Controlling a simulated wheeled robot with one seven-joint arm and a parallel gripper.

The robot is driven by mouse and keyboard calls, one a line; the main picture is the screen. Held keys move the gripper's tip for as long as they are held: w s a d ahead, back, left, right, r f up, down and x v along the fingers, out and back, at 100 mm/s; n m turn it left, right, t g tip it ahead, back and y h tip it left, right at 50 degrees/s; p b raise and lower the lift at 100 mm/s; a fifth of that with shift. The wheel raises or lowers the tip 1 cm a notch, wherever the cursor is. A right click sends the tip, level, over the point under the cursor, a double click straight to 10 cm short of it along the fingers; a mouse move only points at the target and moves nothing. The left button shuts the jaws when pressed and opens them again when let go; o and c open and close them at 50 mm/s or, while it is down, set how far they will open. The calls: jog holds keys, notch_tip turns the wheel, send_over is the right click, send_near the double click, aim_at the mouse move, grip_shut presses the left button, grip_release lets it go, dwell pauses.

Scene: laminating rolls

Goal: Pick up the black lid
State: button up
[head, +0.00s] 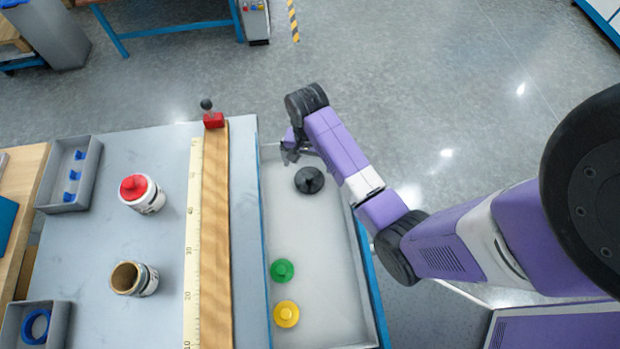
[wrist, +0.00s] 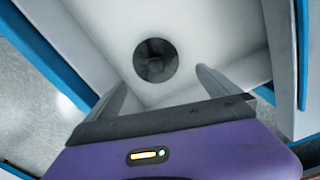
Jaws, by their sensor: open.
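The black lid (head: 309,180) is a round dark disc with a raised knob. It lies on the floor of the light grey tray (head: 305,226), near the tray's far end. In the wrist view the lid (wrist: 155,60) lies ahead of and between the two fingers, apart from them. My gripper (head: 289,155) is open and empty, near the far end of the tray and close to the lid. In the wrist view my gripper (wrist: 160,83) shows both fingers spread wide.
A green lid (head: 282,270) and a yellow lid (head: 286,314) lie at the tray's near end. A wooden strip with a ruler (head: 193,240) runs left of the tray. A red-capped jar (head: 144,194) and an open jar (head: 135,279) stand further left.

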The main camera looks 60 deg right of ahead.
aim_at(310, 175)
jog(key=f, duration=0.6)
jog(key=shift+s+a+f, duration=0.1)
jog(key=shift+s+f, duration=0.15)
jog(key=shift+s, duration=0.15)
jog(key=shift+f, duration=0.6)
jog(key=c, duration=1.3)
